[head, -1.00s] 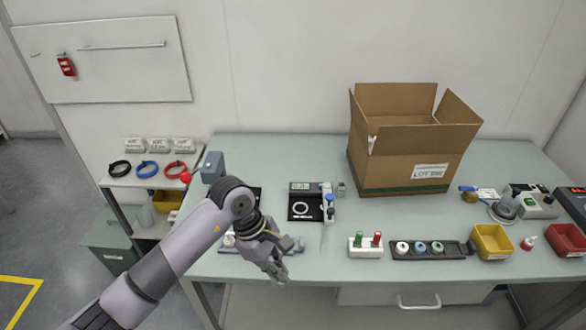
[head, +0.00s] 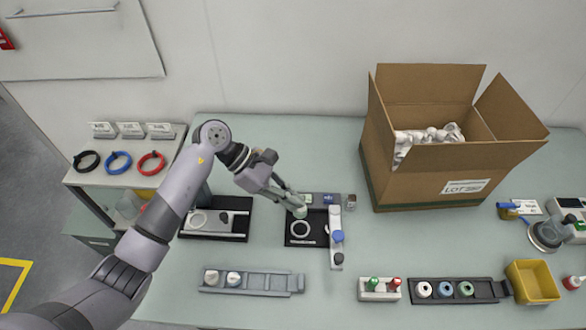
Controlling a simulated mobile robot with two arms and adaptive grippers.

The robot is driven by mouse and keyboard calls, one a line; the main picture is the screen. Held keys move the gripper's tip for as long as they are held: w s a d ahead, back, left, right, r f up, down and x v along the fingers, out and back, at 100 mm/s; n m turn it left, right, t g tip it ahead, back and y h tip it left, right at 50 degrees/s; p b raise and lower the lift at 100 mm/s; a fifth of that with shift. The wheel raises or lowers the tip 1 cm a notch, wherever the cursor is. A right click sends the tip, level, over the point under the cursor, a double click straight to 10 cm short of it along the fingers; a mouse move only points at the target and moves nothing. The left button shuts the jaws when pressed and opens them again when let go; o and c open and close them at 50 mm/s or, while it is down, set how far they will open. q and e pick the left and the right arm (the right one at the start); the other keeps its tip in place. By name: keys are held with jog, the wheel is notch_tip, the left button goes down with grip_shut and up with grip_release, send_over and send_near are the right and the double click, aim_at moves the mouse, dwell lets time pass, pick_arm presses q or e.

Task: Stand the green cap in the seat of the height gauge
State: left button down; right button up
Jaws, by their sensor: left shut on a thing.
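My left gripper (head: 297,207) is shut on a small pale-green cap (head: 300,212), which is mostly hidden by the fingers. It holds the cap over the back part of the height gauge. The gauge has a black base (head: 296,241) with a pale ring-shaped seat (head: 300,229) and a grey part with blue knobs on its right. The cap appears just behind the seat, and I cannot tell how high above it. The gripper partly hides the gauge's display at the back. My right gripper is not in view.
Another black fixture (head: 243,231) stands left of the gauge. A grey rack (head: 291,284) with two pale caps lies in front. A red-and-green peg block (head: 380,297), a dark rack (head: 482,285), a yellow bin (head: 552,296) and a large open carton (head: 420,185) stand to the right.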

pick_arm(q)
jog(key=shift+s+f+b, duration=0.35)
jog(key=shift+s+f, duration=0.25)
jog(key=shift+f, duration=0.05)
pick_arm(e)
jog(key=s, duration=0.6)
pick_arm(q)
jog(key=f+b, duration=0.3)
jog(key=f, duration=0.1)
jog(key=shift+w, duration=0.25)
jog(key=shift+f+b, duration=0.25)
jog(key=shift+b, duration=0.25)
jog(key=shift+f, duration=0.15)
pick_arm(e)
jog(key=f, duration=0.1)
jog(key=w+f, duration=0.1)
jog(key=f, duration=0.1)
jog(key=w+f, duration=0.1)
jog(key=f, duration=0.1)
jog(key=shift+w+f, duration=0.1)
pick_arm(q)
jog(key=shift+b, duration=0.3)
